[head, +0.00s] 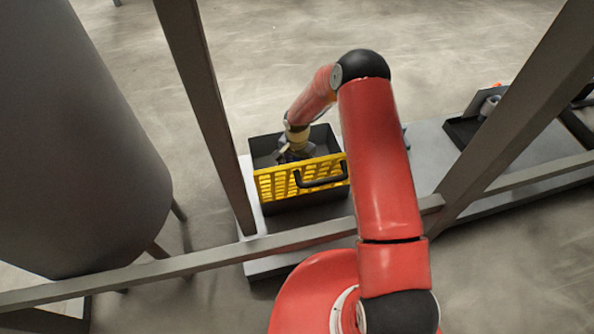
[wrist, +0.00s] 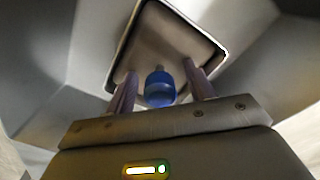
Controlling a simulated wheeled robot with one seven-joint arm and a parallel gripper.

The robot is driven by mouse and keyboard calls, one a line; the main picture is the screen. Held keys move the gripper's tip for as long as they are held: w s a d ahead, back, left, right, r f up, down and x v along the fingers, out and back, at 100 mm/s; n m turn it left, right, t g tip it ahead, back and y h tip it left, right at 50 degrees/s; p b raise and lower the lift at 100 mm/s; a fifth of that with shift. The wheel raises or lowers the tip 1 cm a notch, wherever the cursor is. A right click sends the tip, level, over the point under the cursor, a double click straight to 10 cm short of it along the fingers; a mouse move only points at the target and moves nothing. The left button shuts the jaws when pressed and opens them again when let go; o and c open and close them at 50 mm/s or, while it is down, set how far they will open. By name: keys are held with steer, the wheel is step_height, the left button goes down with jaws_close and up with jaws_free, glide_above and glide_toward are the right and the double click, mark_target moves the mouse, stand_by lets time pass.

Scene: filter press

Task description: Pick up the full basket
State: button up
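A black basket (head: 265,146) with a yellow slotted front and a black handle (head: 320,178) stands upright on a grey platform in the head view. My gripper (head: 293,152) is over the basket's open top, behind the yellow front; its fingertips are hard to make out there. In the wrist view my gripper (wrist: 160,75) has its two fingers apart. A small blue object (wrist: 160,88) shows between them, with gaps at its sides. I cannot tell whether it is inside the basket. The basket's contents are mostly hidden by my gripper.
A large grey tank (head: 70,150) stands at left. Grey frame posts (head: 205,110) and a cross bar (head: 200,262) pass close to the basket, the bar in front of it. A dark tray (head: 468,128) with small items lies at right. Open floor lies behind.

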jaws_close()
stand_by(1.3)
